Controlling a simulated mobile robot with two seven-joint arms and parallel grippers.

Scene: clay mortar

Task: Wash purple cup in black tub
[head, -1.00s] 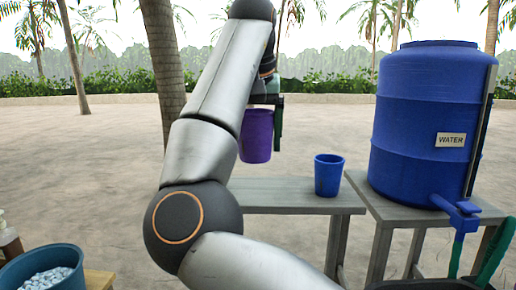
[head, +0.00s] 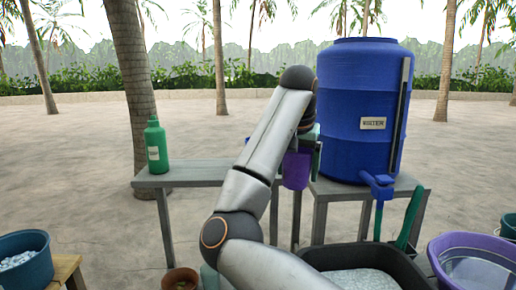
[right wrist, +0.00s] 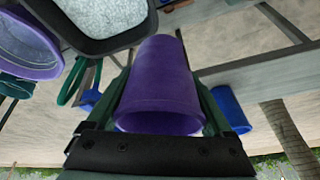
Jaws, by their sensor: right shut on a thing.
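The purple cup (head: 296,171) is held in my right gripper (head: 304,152), in front of the gap between the bench and the barrel's table in the head view. In the right wrist view the cup (right wrist: 160,82) lies between the two green fingers, one on each side, with its wide end towards the camera. The black tub (head: 408,264) is at the bottom of the head view, lower and right of the cup, with pale, speckled contents. The tub (right wrist: 108,44) also shows at the top left of the wrist view. The cup is outside the tub. My left gripper is out of view.
A blue water barrel (head: 350,105) with a tap (head: 380,185) stands behind the tub. A purple basin (head: 438,243) is right of the tub. A green bottle (head: 155,148) stands on the bench (head: 200,172). A blue cup (right wrist: 231,107) shows in the wrist view. A teal bucket (head: 40,267) is far left.

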